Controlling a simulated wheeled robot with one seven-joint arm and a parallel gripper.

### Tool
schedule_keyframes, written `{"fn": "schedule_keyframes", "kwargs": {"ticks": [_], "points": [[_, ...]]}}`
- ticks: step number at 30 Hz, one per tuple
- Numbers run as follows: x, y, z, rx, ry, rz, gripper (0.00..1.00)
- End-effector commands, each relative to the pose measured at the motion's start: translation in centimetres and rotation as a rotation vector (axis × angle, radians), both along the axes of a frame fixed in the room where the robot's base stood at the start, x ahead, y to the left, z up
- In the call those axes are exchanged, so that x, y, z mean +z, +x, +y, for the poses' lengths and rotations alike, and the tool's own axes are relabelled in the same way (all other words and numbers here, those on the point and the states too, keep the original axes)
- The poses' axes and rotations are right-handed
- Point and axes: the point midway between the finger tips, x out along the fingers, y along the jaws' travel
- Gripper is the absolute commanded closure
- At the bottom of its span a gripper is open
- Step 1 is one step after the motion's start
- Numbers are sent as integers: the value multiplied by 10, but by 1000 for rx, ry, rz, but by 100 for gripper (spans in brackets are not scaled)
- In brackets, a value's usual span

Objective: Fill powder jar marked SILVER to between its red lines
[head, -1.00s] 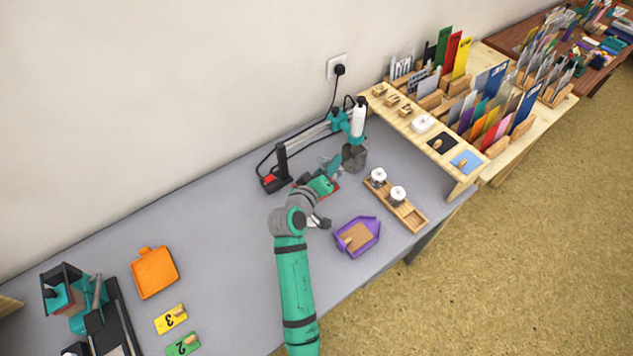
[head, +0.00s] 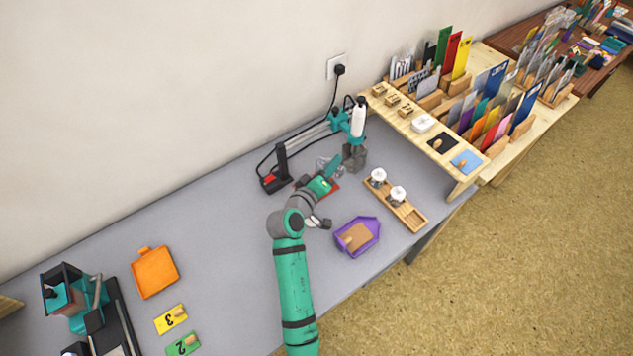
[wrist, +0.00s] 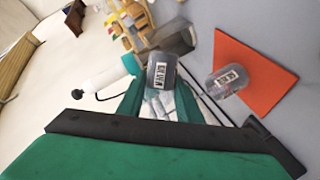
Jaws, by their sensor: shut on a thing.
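My gripper (wrist: 160,103) is shut on a clear jar (wrist: 162,76) with a white label and dark contents. A second clear labelled jar (wrist: 228,80) stands on a red-orange mat (wrist: 262,76), right of the held jar in the wrist view. The lettering on both labels is too small to read surely, and I cannot make out red lines or powder levels. In the head view, my gripper (head: 332,172) is over the back of the table beside the mat, and the held jar is hard to tell there.
A grey container (head: 354,158) stands behind my gripper, under a teal device with a white cylinder (head: 358,120). A wooden rack (head: 408,213) with two white-topped jars and a purple tray (head: 374,236) lie to the right.

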Motion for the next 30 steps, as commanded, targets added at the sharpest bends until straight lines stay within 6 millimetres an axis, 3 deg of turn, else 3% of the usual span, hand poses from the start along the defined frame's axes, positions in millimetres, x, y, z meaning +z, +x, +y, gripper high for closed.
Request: {"fn": "schedule_keyframes", "kwargs": {"ticks": [30], "points": [[-4,-1,-1,3,-113,18,91]]}}
